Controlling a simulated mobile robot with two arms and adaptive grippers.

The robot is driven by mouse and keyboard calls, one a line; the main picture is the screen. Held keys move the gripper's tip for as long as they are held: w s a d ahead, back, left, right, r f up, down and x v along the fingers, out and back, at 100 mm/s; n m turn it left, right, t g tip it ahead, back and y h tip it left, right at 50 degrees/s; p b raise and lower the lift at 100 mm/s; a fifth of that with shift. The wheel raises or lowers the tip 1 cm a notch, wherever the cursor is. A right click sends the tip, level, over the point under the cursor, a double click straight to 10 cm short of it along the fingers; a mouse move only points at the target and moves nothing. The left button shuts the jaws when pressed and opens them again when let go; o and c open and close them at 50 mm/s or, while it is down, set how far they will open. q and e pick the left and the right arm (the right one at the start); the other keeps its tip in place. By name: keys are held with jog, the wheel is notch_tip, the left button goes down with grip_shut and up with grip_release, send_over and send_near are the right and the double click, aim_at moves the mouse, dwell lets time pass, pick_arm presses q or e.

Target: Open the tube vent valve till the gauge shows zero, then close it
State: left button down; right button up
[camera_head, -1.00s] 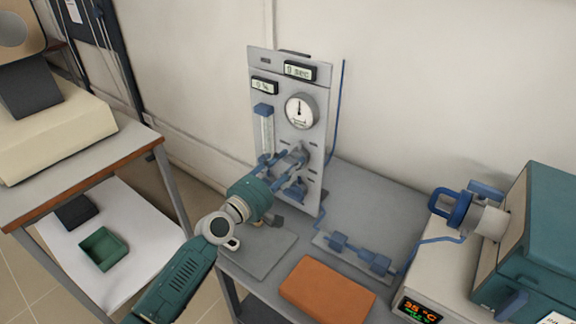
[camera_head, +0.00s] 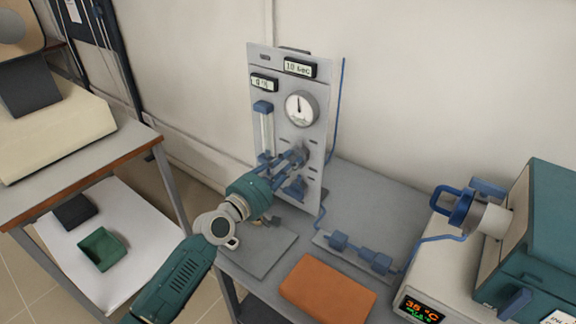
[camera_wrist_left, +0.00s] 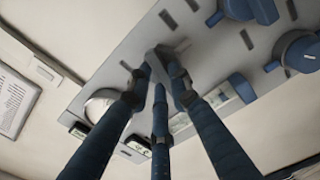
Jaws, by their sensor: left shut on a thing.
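The upright grey gas panel (camera_head: 316,142) carries a round white gauge (camera_head: 301,109), whose dark needle points roughly upward; its scale is too small to read. My left gripper (camera_head: 297,157) is at the panel face below the gauge. Its three blue fingers are shut on a grey valve knob, which also shows in the left wrist view (camera_wrist_left: 155,58) between the fingertips. The fingers hide much of this knob, and I cannot read its label. Another blue knob (camera_head: 297,188) sits lower on the panel. My right gripper is not in view.
A flowmeter (camera_head: 265,132) stands left of the held knob. The upper display (camera_head: 299,68) seems to read 10 sec. An orange block (camera_head: 327,291) lies on the bench in front. Blue tubing fittings (camera_head: 358,252) and a teal furnace (camera_head: 545,235) are at right.

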pick_arm(q)
jog(key=shift+s+d+f+m+b, duration=0.1)
jog(key=shift+m+b, duration=0.55)
jog(key=shift+m, duration=1.9)
jog(key=shift+f+m+b, duration=0.15)
jog(key=shift+m+b, duration=0.55)
jog(key=shift+m, duration=1.9)
jog(key=shift+s+d+f+m+b, duration=0.1)
jog(key=shift+m+b, duration=0.55)
jog(key=shift+m, duration=1.9)
jog(key=c, duration=1.6)
grip_release()
jog(key=shift+o, duration=0.2)
jog(key=shift+a, duration=0.1)
jog(key=v, duration=1.2)
